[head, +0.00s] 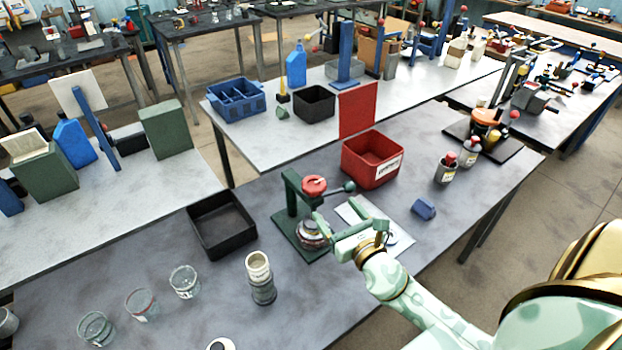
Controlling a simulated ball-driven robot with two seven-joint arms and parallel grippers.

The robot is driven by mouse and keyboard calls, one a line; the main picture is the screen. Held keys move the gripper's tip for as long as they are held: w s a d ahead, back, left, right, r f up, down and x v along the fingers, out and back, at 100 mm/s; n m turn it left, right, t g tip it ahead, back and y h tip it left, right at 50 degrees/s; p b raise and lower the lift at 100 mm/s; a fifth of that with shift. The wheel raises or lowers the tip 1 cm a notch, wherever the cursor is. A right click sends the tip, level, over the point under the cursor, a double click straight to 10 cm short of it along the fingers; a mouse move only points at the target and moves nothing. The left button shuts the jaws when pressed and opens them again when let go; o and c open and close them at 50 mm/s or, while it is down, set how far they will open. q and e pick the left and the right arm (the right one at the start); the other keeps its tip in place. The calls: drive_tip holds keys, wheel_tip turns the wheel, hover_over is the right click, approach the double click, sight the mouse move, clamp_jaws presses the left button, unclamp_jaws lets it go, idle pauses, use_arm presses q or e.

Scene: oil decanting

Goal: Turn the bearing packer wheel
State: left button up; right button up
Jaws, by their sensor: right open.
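The bearing packer (290,232) stands on the grey table as a dark green frame on a flat base. Its red wheel (314,184) sits at the top, with a rod ending in a dark ball knob (349,186) out to the right. A round metallic part (312,233) sits low on the base. My pale green right gripper (329,236) is open, in front of and below the wheel, close to the round part. I cannot tell whether it touches the packer. No hold on the wheel or knob shows. My left gripper is out of view.
A red open bin (372,162) stands behind the packer, and a black tray (221,226) to its left. A cylindrical canister (260,279) and several glass jars (185,281) stand at front left. A white sheet (396,229) lies partly under my gripper. A blue block (424,209) is right.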

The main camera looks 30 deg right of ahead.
sight(311, 178)
drive_tip(key=w, duration=1.3)
drive_tip(key=shift+w+d, duration=0.25)
drive_tip(key=shift+d, duration=0.15)
drive_tip(key=c, duration=1)
